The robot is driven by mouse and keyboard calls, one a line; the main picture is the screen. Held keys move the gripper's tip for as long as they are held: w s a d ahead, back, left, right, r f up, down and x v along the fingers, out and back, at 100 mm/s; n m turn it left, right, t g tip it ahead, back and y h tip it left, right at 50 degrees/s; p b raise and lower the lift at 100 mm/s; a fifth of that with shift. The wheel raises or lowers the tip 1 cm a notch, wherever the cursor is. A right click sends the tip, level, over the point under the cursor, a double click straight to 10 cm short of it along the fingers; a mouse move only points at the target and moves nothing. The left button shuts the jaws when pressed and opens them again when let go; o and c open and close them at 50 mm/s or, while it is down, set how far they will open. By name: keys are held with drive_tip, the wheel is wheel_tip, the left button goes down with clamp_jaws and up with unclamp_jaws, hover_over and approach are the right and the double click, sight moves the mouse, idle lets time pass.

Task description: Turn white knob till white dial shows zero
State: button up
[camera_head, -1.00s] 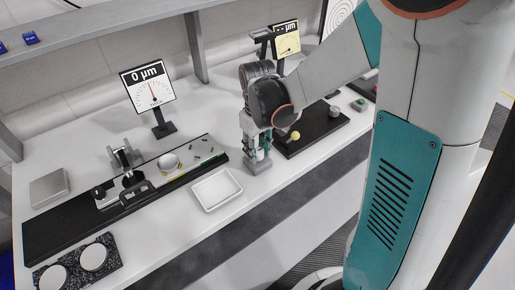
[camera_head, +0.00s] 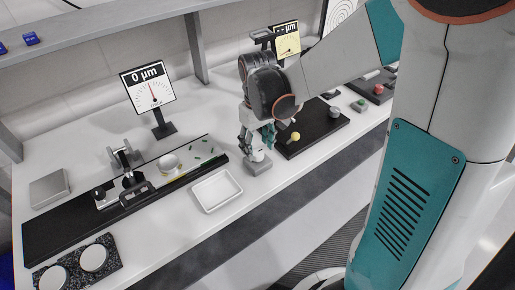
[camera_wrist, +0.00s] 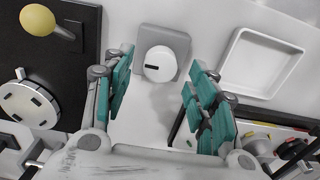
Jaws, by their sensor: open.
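The white knob (camera_wrist: 159,64) has a dark mark on its face and sits on a grey block (camera_wrist: 180,42) in the wrist view. In the head view the block (camera_head: 258,164) stands at the table's front edge, with the knob hidden or too small to make out. The white dial (camera_head: 148,88) stands at the back left and reads 0 µm, its needle near upright. My gripper (camera_head: 258,143) is above the block. In the wrist view my gripper (camera_wrist: 160,78) is open, its teal fingers on either side of the knob, apart from it and empty.
A white tray (camera_head: 216,203) lies left of the block. A black board with a yellow-topped lever (camera_head: 295,136) lies to the right. A yellow dial (camera_head: 287,43) stands behind my arm. A black fixture plate (camera_head: 60,230) and a speckled block with white discs (camera_head: 112,252) are at left.

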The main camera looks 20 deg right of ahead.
sight(258, 152)
wheel_tip(258, 152, up, 10)
drive_tip(key=shift+f, duration=0.15)
drive_tip(key=shift+s, duration=0.15)
drive_tip(key=s+r+m+t, duration=0.3)
drive_tip(key=s+t, duration=0.4)
drive_tip(key=s, duration=0.6)
drive_tip(key=shift+s+r, duration=0.15)
drive_tip(key=shift+s, duration=0.1)
idle(2.1)
